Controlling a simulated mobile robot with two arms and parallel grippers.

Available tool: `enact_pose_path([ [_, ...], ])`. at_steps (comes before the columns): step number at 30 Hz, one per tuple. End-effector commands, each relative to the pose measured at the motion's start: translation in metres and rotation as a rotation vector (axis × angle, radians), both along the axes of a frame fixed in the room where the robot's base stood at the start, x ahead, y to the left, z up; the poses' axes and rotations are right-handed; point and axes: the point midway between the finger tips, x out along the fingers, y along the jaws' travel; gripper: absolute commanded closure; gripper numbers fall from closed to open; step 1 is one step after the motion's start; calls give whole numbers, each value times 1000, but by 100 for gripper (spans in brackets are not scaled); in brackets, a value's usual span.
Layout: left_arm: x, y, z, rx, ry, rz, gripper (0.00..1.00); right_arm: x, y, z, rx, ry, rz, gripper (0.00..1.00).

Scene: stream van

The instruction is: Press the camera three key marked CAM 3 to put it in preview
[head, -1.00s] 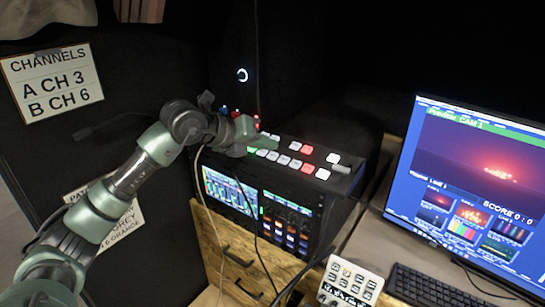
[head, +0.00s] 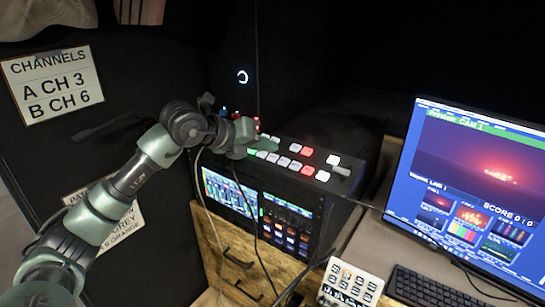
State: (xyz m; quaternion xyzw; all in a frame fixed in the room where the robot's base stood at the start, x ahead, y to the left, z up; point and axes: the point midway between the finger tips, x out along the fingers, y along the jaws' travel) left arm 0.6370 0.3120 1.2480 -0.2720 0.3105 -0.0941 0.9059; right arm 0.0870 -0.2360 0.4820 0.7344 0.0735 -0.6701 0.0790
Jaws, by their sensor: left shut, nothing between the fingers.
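The black switcher panel (head: 318,188) sits on top of a rack unit in the head view, with two rows of white, red and green keys (head: 295,163). The key labels are too small to read, so I cannot tell which key is CAM 3. My left gripper (head: 262,146) is shut and empty. Its tip is over the left part of the key rows and hides some keys; I cannot tell whether it touches one. The monitor (head: 470,180) shows "Preview CAM 1" at its top. My right gripper is not in view.
A small white keypad (head: 350,286) and a black keyboard (head: 428,288) lie at the front right. Cables hang in front of the rack screens (head: 229,194). A channels sign (head: 52,84) is on the left wall.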

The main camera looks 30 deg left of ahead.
Motion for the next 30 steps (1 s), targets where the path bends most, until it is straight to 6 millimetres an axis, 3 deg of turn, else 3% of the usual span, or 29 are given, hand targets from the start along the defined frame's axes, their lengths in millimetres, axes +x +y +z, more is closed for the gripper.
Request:
enact_pose_path([
  [30, 2, 0, -9, 0, 0, 0, 100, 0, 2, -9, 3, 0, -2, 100],
])
